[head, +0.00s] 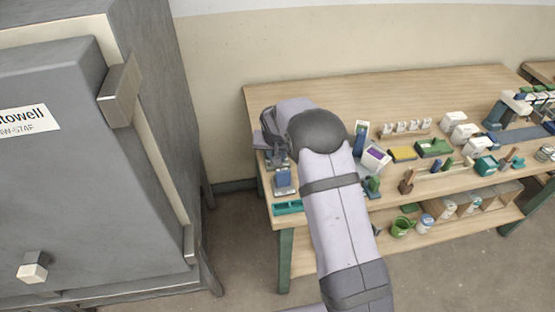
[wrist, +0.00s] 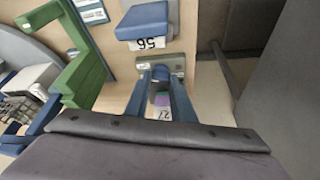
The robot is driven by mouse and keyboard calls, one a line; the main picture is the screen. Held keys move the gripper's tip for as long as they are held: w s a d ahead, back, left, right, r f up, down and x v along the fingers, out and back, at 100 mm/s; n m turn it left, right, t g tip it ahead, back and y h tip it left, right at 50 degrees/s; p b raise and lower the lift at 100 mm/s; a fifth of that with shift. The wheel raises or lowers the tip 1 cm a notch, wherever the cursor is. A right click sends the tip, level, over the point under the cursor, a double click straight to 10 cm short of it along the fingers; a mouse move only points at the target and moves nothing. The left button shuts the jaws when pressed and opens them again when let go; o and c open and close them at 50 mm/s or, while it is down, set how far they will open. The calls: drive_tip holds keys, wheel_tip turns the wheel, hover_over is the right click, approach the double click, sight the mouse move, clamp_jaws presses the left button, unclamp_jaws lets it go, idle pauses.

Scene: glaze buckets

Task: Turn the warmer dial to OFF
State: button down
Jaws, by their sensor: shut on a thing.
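My gripper (wrist: 161,80) shows in the wrist view as two blue-grey fingers reaching up from the dark palm. The fingertips close in on a small blue piece, which looks like the warmer dial (wrist: 162,74), beside a grey-green block (wrist: 174,62). Purple and green patches and a white label reading 27 (wrist: 160,114) show between the fingers. A blue box (wrist: 143,20) with a label reading 56 lies just beyond. In the head view my gripper (head: 277,158) is at the table's left end, by a blue box (head: 283,178). The dial's marks and setting cannot be read.
The wooden table (head: 400,90) carries a purple-and-white box (head: 376,159), a green item (head: 434,148) and several small containers to the right. A teal tray (head: 287,207) sits at the near left edge. A large grey cabinet (head: 80,180) stands left. The table's back is clear.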

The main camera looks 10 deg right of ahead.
drive_tip(key=shift+f+m+b, duration=0.1)
drive_tip(key=shift+m+b, duration=0.4)
drive_tip(key=shift+b, duration=0.05)
drive_tip(key=c, duration=1.5)
unclamp_jaws()
drive_tip(key=shift+a+b+v, duration=0.2)
drive_tip(key=shift+b+v, duration=0.8)
drive_tip(key=shift+v, duration=2.8)
drive_tip(key=shift+w, duration=0.1)
